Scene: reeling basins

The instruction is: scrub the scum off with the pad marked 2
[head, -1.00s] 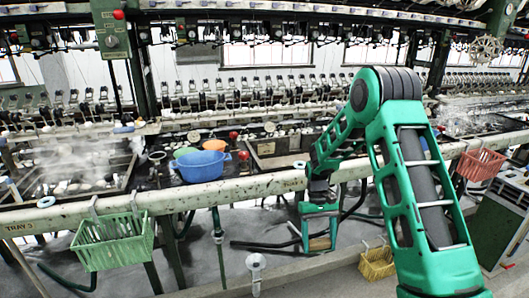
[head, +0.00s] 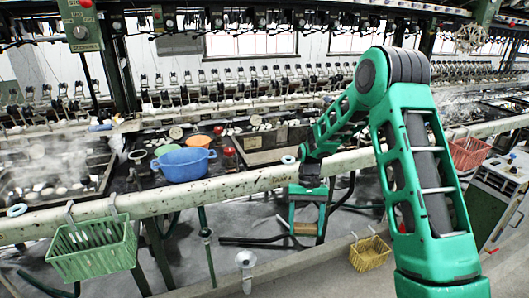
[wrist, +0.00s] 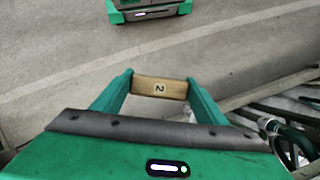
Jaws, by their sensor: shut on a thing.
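The pad marked 2 is a tan block with a small pale label reading 2, seen on its face in the wrist view (wrist: 173,89). My gripper (wrist: 160,90) is shut on it, one green finger at each end. In the head view my gripper (head: 306,229) hangs low in front of the long rail, above the floor, and the pad (head: 304,229) shows between its fingers. The gripper is below and in front of the basins, touching none of them. I cannot make out any scum in these views.
A steaming basin (head: 98,180) lies at left behind the pale rail (head: 235,184). A blue bowl (head: 184,165) stands behind the rail, with orange and green bowls beside it. Green (head: 92,250), yellow (head: 370,254) and red (head: 468,153) baskets hang along the front. Pipes run below the rail.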

